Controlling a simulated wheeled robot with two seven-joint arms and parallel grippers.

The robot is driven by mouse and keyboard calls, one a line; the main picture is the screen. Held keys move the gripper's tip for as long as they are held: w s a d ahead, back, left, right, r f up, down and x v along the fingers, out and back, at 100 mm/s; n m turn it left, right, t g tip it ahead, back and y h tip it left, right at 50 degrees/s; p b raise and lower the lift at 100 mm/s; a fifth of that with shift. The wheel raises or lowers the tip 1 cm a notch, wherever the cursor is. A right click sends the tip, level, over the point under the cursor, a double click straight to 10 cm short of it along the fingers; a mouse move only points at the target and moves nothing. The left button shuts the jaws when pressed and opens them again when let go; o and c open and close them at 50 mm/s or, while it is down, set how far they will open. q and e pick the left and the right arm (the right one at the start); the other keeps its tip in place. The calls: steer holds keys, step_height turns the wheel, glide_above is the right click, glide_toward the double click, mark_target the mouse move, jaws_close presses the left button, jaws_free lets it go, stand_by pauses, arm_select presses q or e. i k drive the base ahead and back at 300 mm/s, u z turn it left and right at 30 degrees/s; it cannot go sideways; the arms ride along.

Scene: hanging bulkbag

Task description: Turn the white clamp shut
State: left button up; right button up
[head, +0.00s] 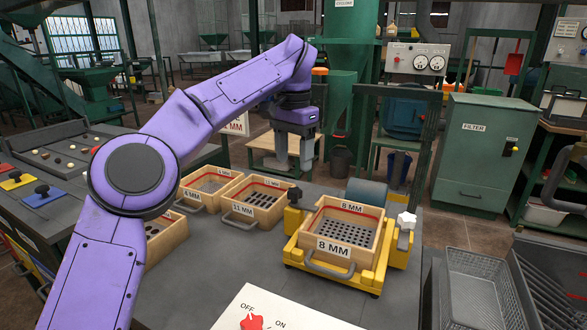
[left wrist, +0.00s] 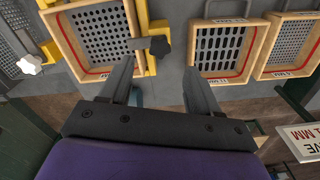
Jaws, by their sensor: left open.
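The white clamp (head: 406,220) is a star-shaped knob at the right side of the yellow frame (head: 373,279) that holds the wooden 8 MM sieve tray (head: 336,247). In the left wrist view, the white clamp (left wrist: 29,65) is at the far left, across the tray (left wrist: 108,40) from my gripper. My left gripper (head: 294,162) is open and empty, pointing down behind and left of the tray, apart from the clamp. Its two fingers (left wrist: 158,74) show spread in the wrist view, near a black clamp knob (left wrist: 160,46). My right gripper is not in view.
Wooden sieve trays (head: 253,199) stand left of the yellow frame. A blue-grey cylinder (head: 366,194) sits behind the frame. A white OFF/ON panel with a red knob (head: 251,322) is in front. A wire basket (head: 474,283) is at right. Some bare grey tabletop lies between.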

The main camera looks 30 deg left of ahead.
mark_target(408, 221)
steer(key=k, duration=1.5)
